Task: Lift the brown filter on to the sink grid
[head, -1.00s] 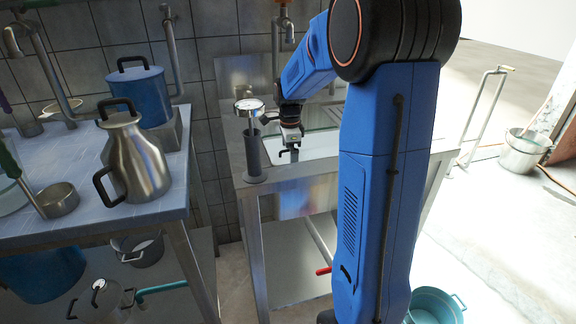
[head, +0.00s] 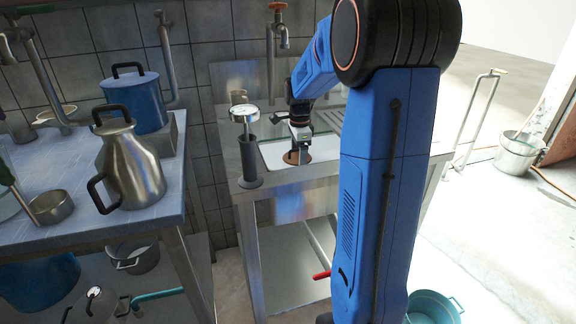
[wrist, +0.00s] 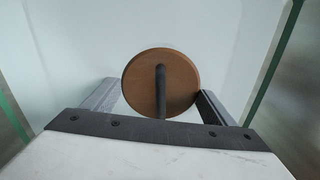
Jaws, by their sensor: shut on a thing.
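The brown filter (head: 291,157) is a round flat disc with a dark rod standing from its middle. In the head view it shows under my gripper (head: 299,150), over the white basin of the sink (head: 324,147). In the wrist view the filter (wrist: 137,85) lies between the two fingers of my gripper (wrist: 160,98), with the rod pointing toward the camera. My gripper is shut on the filter; the exact contact is hard to see. I cannot tell whether the disc touches the basin floor. A ribbed grid-like area (head: 327,119) shows behind the basin, partly hidden by my arm.
A tiled table (head: 75,225) with a steel jug (head: 131,165) and blue pot (head: 134,100) stands left.

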